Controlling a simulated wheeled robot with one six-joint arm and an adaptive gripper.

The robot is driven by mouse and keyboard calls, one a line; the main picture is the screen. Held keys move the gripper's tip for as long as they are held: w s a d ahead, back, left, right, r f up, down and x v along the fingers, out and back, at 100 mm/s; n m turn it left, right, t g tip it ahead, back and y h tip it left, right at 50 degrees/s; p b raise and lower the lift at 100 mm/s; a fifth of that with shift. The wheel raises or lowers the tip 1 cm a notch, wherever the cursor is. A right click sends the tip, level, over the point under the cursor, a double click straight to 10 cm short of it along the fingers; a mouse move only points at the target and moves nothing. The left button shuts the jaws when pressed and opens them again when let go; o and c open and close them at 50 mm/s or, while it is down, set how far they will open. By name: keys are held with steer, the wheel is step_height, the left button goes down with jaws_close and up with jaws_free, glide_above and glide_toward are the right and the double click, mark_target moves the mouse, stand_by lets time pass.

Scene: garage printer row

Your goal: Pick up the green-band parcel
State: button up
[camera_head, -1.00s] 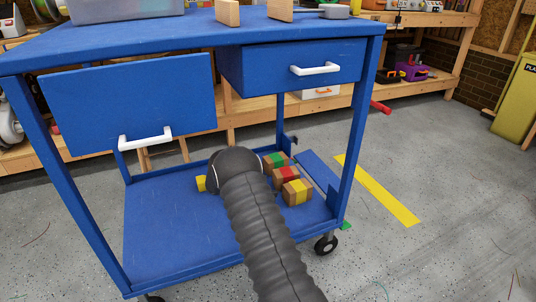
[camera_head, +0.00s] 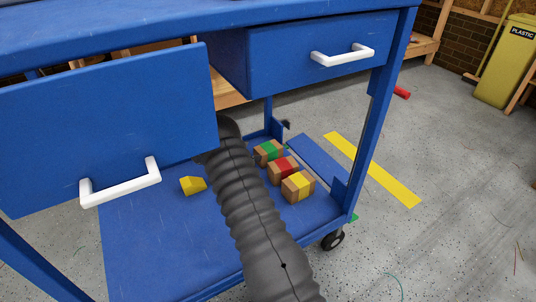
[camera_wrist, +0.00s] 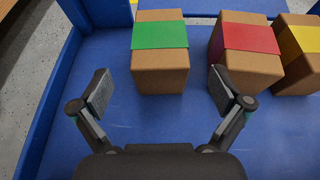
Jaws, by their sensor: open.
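The green-band parcel (camera_head: 268,152) is a small brown box with a green band, on the lower shelf of the blue cart. It is the farthest of three parcels in a row. In the wrist view the green-band parcel (camera_wrist: 160,65) stands just ahead of my open gripper (camera_wrist: 160,92), between the lines of its two fingers. Nothing is between the fingers, and they appear apart from the parcel. In the head view my gripper is hidden behind my arm and the cart's drawer.
The red-band parcel (camera_wrist: 245,58) sits close right of the green-band one, near my right finger. The yellow-band parcel (camera_head: 298,186) is beyond it. A yellow block (camera_head: 193,185) lies left on the shelf (camera_head: 150,235). Drawers (camera_head: 100,130) hang above.

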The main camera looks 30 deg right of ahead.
mark_target(267, 150)
steer(key=x, duration=0.8)
steer(key=shift+b, duration=0.4)
steer(key=c, duration=1.3)
steer(key=shift+c, duration=0.3)
